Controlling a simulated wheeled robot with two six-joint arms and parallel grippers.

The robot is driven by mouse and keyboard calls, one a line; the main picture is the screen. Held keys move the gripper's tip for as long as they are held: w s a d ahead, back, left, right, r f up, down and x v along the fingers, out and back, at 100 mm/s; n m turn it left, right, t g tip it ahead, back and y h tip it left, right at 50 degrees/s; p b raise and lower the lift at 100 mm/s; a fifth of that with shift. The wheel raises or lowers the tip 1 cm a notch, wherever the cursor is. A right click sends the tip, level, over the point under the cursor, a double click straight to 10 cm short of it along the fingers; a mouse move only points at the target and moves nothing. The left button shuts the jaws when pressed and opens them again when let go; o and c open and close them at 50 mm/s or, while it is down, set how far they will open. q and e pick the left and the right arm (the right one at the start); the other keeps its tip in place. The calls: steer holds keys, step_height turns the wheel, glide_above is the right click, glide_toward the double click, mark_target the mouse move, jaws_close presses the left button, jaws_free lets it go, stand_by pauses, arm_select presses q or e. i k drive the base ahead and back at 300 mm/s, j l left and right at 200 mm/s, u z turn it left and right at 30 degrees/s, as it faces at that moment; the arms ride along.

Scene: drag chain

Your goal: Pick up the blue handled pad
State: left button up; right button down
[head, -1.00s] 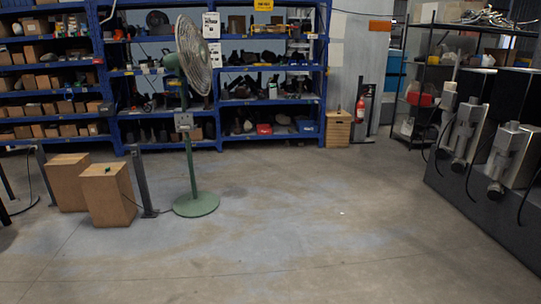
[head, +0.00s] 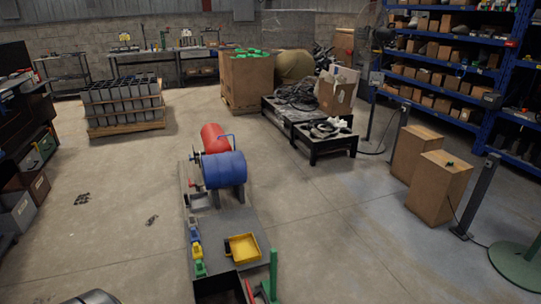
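I cannot make out a blue handled pad for certain in the head view. A blue cylinder (head: 223,169) lies on its side on a low grey platform (head: 232,218) near the middle, with a red cylinder (head: 214,138) behind it. Small blue, yellow and green items (head: 196,250) stand along the platform's left edge. Neither of my grippers is in view.
A yellow tray (head: 242,248) sits on the platform's near part. Two brown boxes (head: 437,188) stand at right by dark posts, before blue shelves (head: 455,70). A low black table (head: 325,145) and large carton (head: 248,80) stand behind. Open floor lies left and right of the platform.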

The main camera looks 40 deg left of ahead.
mark_target(194, 236)
steer(key=i+l+u, duration=0.1)
steer(key=u, duration=0.35)
steer(key=i+l+u, duration=0.15)
steer(key=u, duration=0.35)
steer(key=i+l+u, duration=0.25)
steer(key=u, duration=0.2)
steer(key=i+l+u, duration=0.1)
steer(key=l+u, duration=0.15)
steer(key=u, duration=0.25)
steer(key=i+l+u, duration=0.15)
steer(key=l+u, duration=0.15)
steer(key=i+l+u, duration=0.1)
steer(key=l+u, duration=0.25)
